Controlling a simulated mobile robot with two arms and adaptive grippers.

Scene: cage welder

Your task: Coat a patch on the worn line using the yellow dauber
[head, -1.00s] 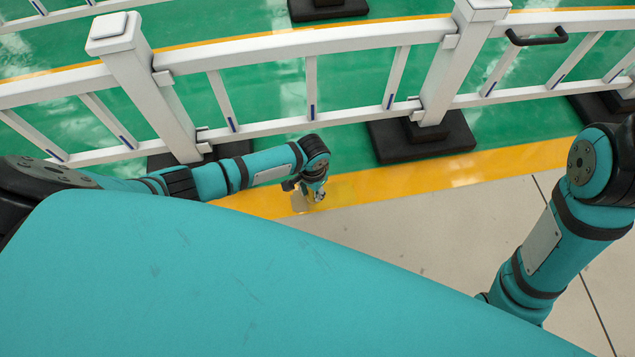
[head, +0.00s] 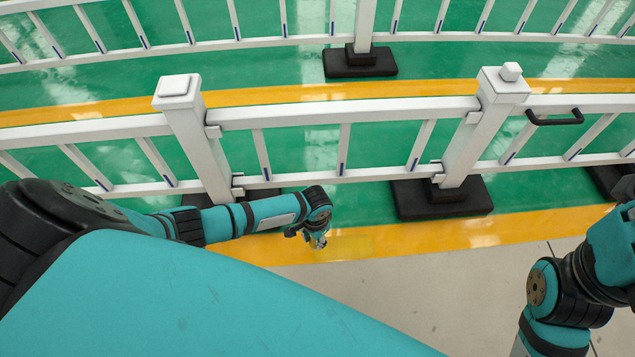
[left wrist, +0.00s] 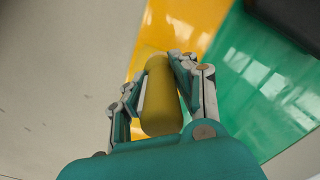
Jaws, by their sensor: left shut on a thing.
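The yellow dauber (left wrist: 161,95) sits between the fingers of my left gripper (left wrist: 158,90), which is shut on it in the left wrist view. Its far end points at the orange-yellow worn line (left wrist: 180,28); I cannot tell whether it touches. In the head view my left gripper (head: 318,242) is low over the line (head: 470,230), and the dauber is mostly hidden there. A duller yellow patch (head: 350,246) shows on the line just right of the gripper. My right arm is at the right edge; its gripper is out of view.
A white railing (head: 345,113) with posts on black bases (head: 440,200) runs just beyond the line, close to my left arm. Green floor (head: 560,212) lies beyond the line. Pale floor (head: 440,300) in front is clear.

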